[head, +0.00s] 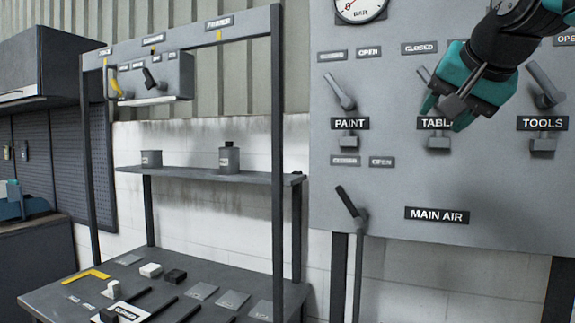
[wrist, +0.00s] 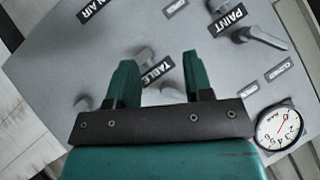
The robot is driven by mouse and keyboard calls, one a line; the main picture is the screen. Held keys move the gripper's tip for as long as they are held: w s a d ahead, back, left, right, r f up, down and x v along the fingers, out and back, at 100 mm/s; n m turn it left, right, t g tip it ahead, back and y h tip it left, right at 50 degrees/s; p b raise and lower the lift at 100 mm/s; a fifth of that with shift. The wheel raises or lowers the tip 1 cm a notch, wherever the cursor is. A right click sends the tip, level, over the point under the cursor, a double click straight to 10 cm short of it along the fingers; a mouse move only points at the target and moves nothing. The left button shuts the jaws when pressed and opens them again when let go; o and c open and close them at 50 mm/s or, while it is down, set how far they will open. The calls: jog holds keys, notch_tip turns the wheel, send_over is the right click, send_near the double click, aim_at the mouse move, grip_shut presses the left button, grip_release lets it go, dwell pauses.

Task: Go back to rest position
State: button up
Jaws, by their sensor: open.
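My gripper (head: 447,110) is at the upper right of the head view, in front of the grey valve panel (head: 385,190), at the TABLE lever (head: 459,96). Its teal jaws are open. The lever shows between or just beside them; I cannot tell if they touch it. The wrist view shows my gripper (wrist: 160,75) with both fingers apart and the TABLE label (wrist: 158,71) in the gap. The PAINT lever (head: 341,92) is left of my gripper and the TOOLS lever (head: 546,85) is right of it. Both tilt up to the left.
A pressure gauge (head: 360,8) tops the panel. The MAIN AIR lever (head: 350,208) sticks out low on its left edge. A dark-posted rack with a shelf (head: 190,175) and a workbench (head: 50,300) with small items stand left. The space directly below my gripper looks clear.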

jog(key=s+a+f+n+g+y, duration=0.1)
jog(key=s+a+f+n+g, duration=0.15)
jog(key=f, duration=0.35)
jog(key=s+a+f+n+g+y, duration=0.1)
jog(key=a+f+n, duration=0.25)
jog(key=f, duration=0.35)
jog(key=s+a+f+n+g+y, duration=0.1)
jog(key=s+a+f+n+g, duration=0.2)
jog(key=s+f, duration=0.6)
jog(key=s+a+f+n+g+y, duration=0.1)
jog(key=s+a+f+n+g, duration=0.2)
jog(key=s+f, duration=0.6)
jog(key=shift+s+a+n+g, duration=0.35)
jog(key=shift+s+n+g, duration=0.3)
jog(key=shift+n, duration=0.45)
jog(key=shift+w, duration=0.15)
